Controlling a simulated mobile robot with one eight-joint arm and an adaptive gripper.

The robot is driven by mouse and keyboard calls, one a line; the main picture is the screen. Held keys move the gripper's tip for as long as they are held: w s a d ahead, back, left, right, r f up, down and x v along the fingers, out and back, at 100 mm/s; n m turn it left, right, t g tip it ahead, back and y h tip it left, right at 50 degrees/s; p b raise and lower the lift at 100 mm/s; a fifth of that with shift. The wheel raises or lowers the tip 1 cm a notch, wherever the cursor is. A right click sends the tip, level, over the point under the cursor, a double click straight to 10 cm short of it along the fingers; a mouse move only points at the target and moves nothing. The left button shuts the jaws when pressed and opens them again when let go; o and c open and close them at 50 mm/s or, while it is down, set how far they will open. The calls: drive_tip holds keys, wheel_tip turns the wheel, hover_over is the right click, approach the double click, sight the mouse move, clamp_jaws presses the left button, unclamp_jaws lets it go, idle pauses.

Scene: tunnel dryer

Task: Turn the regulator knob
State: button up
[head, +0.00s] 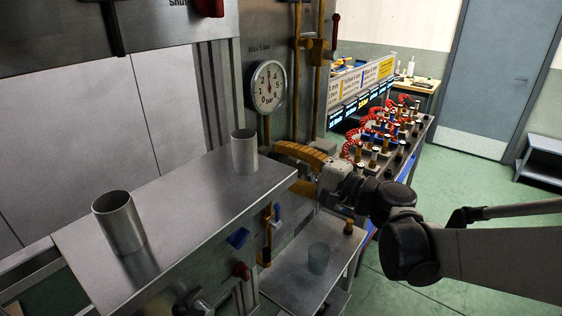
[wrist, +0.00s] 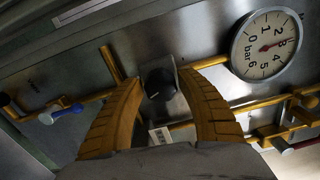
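The regulator knob (wrist: 158,85) is a round black knob on the metal panel, near the middle of the wrist view. My gripper (wrist: 157,76) has two ribbed orange fingers spread apart, one on each side of the knob, with a gap showing on both sides. How far the tips reach over the knob is hard to tell. In the head view, my gripper (head: 280,148) points left at the panel below the gauge, and the knob is hidden there. The round white bar gauge (head: 268,87) is above the gripper; it also shows at upper right in the wrist view (wrist: 267,45).
Yellow pipes (wrist: 270,102) run along the panel near my fingers. A metal shelf (head: 190,205) with two steel cups stands in front of the panel. A lower shelf (head: 290,285) holds a clear cup. A bench with red coiled hoses (head: 375,130) stands behind my arm.

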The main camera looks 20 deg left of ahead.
drive_tip(key=shift+o, duration=0.6)
drive_tip(key=v, duration=1.2)
